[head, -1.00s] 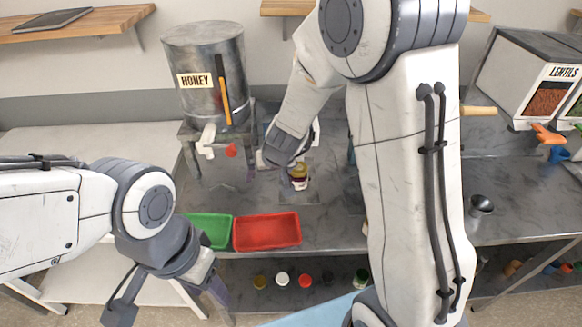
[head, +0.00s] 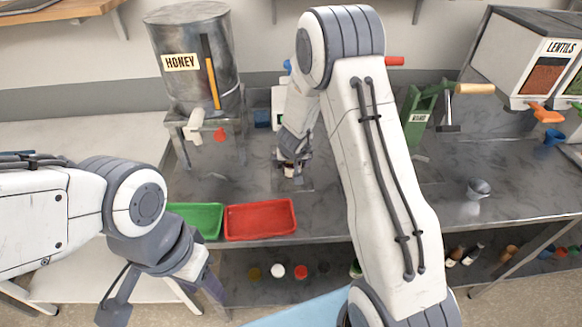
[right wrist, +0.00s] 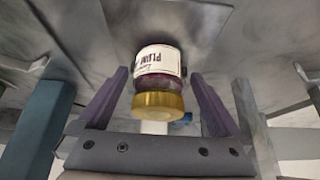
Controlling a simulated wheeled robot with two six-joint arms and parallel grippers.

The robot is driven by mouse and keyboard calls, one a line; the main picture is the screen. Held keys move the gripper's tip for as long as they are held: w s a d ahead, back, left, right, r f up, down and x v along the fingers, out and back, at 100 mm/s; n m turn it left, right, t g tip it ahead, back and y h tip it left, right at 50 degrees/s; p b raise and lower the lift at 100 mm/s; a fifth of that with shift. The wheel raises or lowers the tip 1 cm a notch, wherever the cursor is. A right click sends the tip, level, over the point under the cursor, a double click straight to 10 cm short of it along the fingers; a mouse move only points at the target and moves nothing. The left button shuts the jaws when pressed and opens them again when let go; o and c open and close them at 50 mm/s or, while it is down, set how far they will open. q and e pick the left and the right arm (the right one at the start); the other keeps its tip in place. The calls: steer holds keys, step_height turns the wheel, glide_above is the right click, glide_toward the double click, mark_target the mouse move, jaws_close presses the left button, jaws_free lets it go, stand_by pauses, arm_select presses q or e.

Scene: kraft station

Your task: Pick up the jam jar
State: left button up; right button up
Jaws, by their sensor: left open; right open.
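The jam jar (right wrist: 158,62) has a gold lid, dark contents and a white label reading PLUM. In the right wrist view it sits between the two spread fingers of my right gripper (right wrist: 159,78), with a gap on each side. In the head view the jar (head: 289,173) is a small dark shape on the grey counter, mostly hidden under my right gripper (head: 292,163). My left gripper (head: 163,298) is open and empty, low at the left, in front of the counter and away from the jar.
A green tray (head: 205,236) and a red tray (head: 262,238) lie at the counter's front edge. The honey dispenser (head: 180,90) stands back left. A green press (head: 418,115), a metal cup (head: 478,187) and the lentils bin (head: 530,65) are to the right.

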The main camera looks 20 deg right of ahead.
steer(key=shift+w+f, duration=0.2)
steer(key=shift+f, duration=0.2)
steer(key=shift+c, duration=0.3)
steer(key=c, duration=1.5)
steer(key=shift+r, duration=0.1)
jaws_close()
steer(key=shift+r, duration=0.1)
